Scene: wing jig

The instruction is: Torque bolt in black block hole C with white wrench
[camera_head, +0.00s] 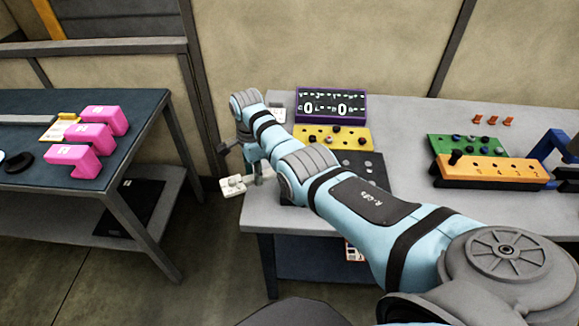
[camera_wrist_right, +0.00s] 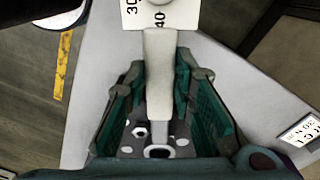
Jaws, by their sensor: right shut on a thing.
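My right gripper (camera_head: 258,177) is at the left end of the grey table, its fingers partly hidden behind my arm. In the wrist view it (camera_wrist_right: 165,100) is shut on the pale shaft of the white wrench (camera_wrist_right: 160,65). The wrench's white head, marked 30 and 40, reaches the top of that view. In the head view the white wrench (camera_head: 233,185) sticks out past the table's left edge, apart from the blocks. The black block (camera_head: 366,163) lies on the table behind my right forearm, which hides part of it. Its hole letters cannot be read. My left gripper is not in view.
A yellow block (camera_head: 325,137) and a purple-framed display (camera_head: 331,106) stand behind the black block. Green (camera_head: 462,147) and orange (camera_head: 492,171) blocks are at the right. A dark table (camera_head: 35,170) at the left holds pink blocks (camera_head: 88,135). A floor gap separates the tables.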

